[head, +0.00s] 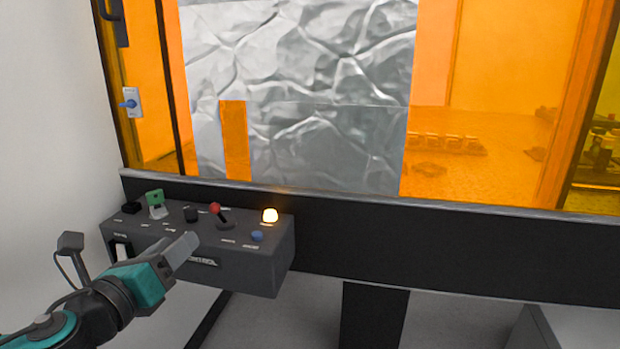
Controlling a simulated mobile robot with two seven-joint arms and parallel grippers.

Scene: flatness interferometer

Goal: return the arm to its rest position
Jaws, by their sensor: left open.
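My left arm (95,310) comes in from the lower left, teal and dark grey. Its gripper (186,252) is in front of the grey control box (270,262), pointing up and right, and overlaps the box's front face in the picture. The jaws are open and I see nothing between them. Whether the gripper touches the box I cannot tell. My right gripper is not in view.
The control box carries a red-tipped lever (217,212), a green switch (155,198), a blue button (257,236) and a lit amber lamp (270,215). Behind it stand a dark rail (420,240) and orange panels (500,90) with a crumpled silver sheet (310,60).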

